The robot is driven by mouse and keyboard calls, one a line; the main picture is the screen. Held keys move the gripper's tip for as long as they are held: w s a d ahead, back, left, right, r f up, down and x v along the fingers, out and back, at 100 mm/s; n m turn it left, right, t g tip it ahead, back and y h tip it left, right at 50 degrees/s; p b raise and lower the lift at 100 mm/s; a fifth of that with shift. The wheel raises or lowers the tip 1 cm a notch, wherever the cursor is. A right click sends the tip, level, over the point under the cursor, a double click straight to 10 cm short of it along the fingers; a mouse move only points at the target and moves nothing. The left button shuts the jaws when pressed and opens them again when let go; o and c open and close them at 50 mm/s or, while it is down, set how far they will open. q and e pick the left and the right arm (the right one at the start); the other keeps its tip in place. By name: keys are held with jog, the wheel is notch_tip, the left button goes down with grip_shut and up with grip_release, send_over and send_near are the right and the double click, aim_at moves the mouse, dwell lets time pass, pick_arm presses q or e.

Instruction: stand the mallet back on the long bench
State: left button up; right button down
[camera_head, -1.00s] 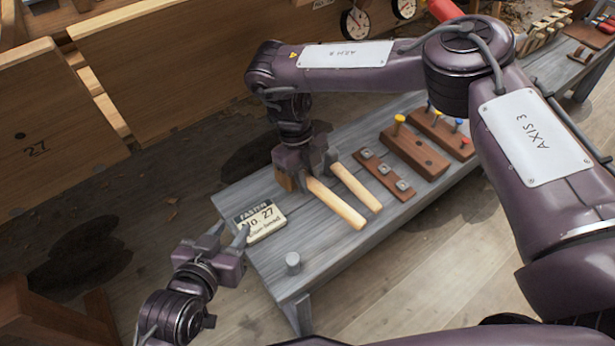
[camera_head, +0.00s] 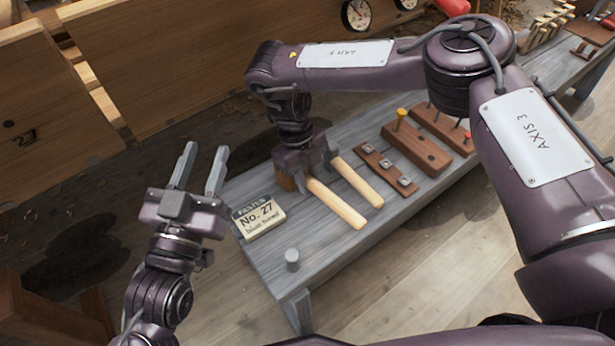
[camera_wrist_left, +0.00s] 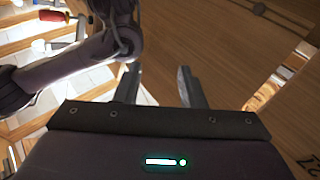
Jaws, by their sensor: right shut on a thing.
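A brown strip with metal squares (camera_head: 384,170) and a brown block with a yellow-topped peg (camera_head: 416,147) lie further right. A plank wall (camera_head: 165,70) stands behind.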

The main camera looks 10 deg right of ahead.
jog(key=shift+f+b, duration=0.5)
pick_arm(q)
notch_tip(320, 180, up, 9)
jog(key=s+a+t+h, duration=0.1)
jog(key=s+t+h, duration=0.1)
jog(key=s+t, duration=0.1)
jog(key=shift+a+t, duration=0.35)
jog(key=shift+t, duration=0.55)
jog(key=shift+f, duration=0.2)
pick_arm(e)
jog(key=shift+f, duration=0.55)
jog(key=c, duration=1.2)
grip_release()
pick_arm(q)
jog(key=shift+r, duration=0.15)
